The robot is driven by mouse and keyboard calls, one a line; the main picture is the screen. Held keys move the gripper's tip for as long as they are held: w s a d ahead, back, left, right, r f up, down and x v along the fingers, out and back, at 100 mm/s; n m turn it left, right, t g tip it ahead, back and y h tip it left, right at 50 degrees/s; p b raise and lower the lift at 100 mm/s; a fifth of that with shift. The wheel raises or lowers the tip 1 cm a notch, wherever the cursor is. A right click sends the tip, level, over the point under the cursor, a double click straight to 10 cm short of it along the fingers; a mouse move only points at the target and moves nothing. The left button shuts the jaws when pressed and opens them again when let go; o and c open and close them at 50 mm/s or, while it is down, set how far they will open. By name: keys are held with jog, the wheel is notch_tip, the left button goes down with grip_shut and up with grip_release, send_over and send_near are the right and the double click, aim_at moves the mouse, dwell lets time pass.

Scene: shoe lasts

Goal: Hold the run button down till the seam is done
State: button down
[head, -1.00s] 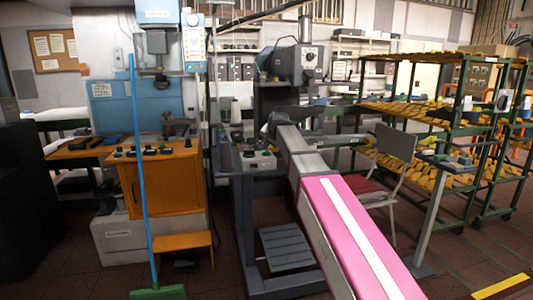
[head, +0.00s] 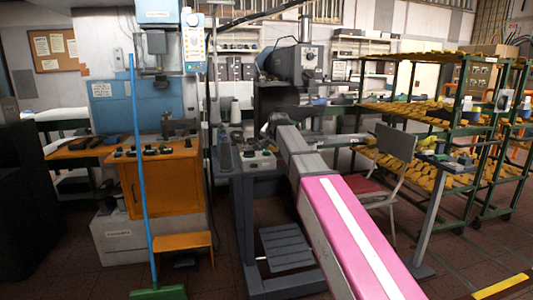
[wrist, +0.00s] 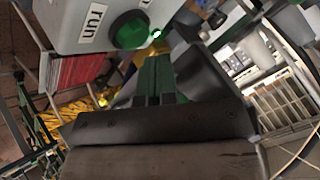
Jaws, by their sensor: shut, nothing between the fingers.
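The run button is a round green button (wrist: 130,30) on a light grey box (wrist: 70,8), beside a white label (wrist: 95,24) reading "run", at the top of the wrist view. My gripper (wrist: 157,62) is shut and empty, its fingers pointing up the picture to just below and right of the button. I cannot tell whether they touch it. In the head view, the small control box (head: 258,161) stands on a dark grey machine stand, just below the end of my arm. The seam itself is not distinguishable.
A dark sewing machine (head: 300,62) stands behind the box. A white thread cone (head: 235,112) is close to its left. An orange cabinet (head: 160,180) and a blue-handled broom (head: 138,170) are further left. A chair (head: 393,145) and green racks (head: 470,120) stand right.

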jog(key=shift+f, duration=0.1)
jog(key=shift+f, duration=0.3)
jog(key=shift+f, duration=0.5)
dwell(2.4)
jog(key=shift+r, duration=0.1)
dwell(0.6)
jog(key=shift+r, duration=3.35)
